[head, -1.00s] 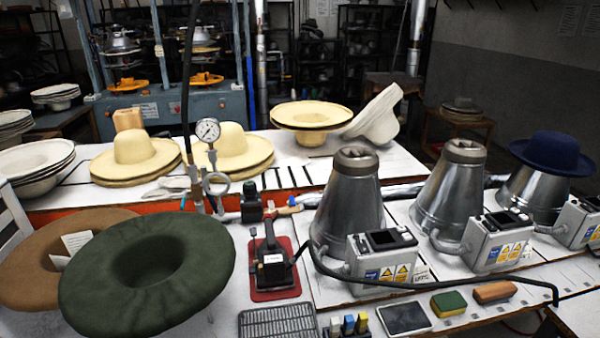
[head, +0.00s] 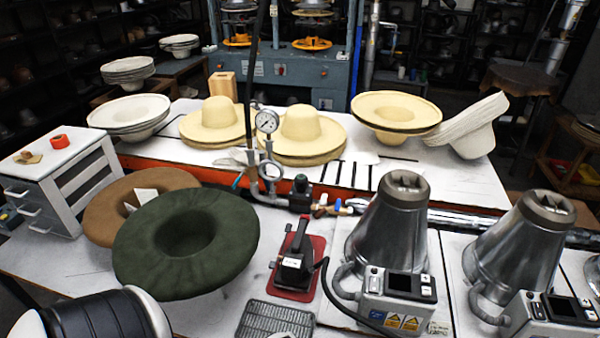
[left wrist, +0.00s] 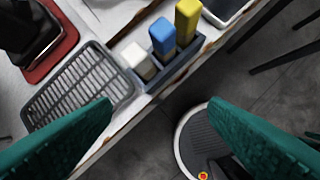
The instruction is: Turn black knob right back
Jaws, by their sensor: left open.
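A black knob-like fitting (head: 300,192) sits on the pipework right of the pressure gauge (head: 267,121), behind the red-based iron (head: 297,258). It is small, and I cannot tell which way it is turned or be sure it is the task's knob. My left gripper (left wrist: 160,100) shows only in the left wrist view. Its two green fingers are wide apart with nothing between them, above the table's front edge and the floor. It is well away from the fitting. My right gripper is in neither current view.
A dark green hat (head: 235,240) and a brown hat (head: 100,212) lie left of the iron. Metal cones (head: 390,225) with control boxes stand at right. A metal grid (left wrist: 60,95) and a holder with white, blue and yellow blocks (left wrist: 163,35) lie at the table edge.

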